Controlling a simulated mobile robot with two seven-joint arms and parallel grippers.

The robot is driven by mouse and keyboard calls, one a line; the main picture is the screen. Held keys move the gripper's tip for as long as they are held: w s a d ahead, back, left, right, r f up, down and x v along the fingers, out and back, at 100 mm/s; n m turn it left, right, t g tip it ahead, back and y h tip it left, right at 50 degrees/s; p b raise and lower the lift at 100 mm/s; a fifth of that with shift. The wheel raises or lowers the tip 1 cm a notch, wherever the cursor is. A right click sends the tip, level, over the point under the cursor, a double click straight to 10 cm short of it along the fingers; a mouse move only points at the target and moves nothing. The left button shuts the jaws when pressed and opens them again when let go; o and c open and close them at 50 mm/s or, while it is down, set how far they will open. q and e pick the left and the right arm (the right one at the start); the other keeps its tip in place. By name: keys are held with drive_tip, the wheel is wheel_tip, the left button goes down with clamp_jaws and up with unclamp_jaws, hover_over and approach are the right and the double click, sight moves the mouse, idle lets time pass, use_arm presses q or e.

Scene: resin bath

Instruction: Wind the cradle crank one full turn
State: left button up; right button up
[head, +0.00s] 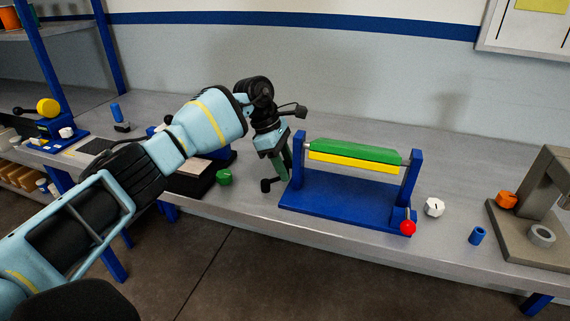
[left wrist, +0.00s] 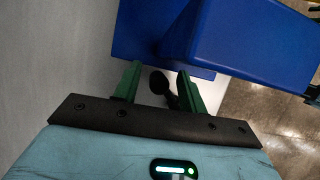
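The cradle (head: 345,203) is a blue base with two uprights carrying a green and yellow bar (head: 355,152). A black crank knob (head: 266,186) sticks out at its left end. A red ball (head: 408,228) is at its front right corner. My left gripper (head: 283,168) points down at the cradle's left end, close to the crank. In the left wrist view its green fingers (left wrist: 160,88) are apart, with the black knob (left wrist: 159,81) showing between them and a gap on the left side. Whether the knob touches the right finger is unclear. My right gripper is not in view.
A green knob (head: 224,177) lies left of the crank near a black box. A white nut (head: 434,207), a blue cylinder (head: 477,236) and a grey press (head: 540,205) with an orange part (head: 506,200) stand to the right. The bench behind the cradle is clear.

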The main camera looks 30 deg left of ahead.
use_arm(q)
drive_tip(key=shift+a+r, duration=0.15)
drive_tip(key=shift+r, duration=0.1)
drive_tip(key=v, duration=0.7)
drive_tip(key=shift+r, duration=0.15)
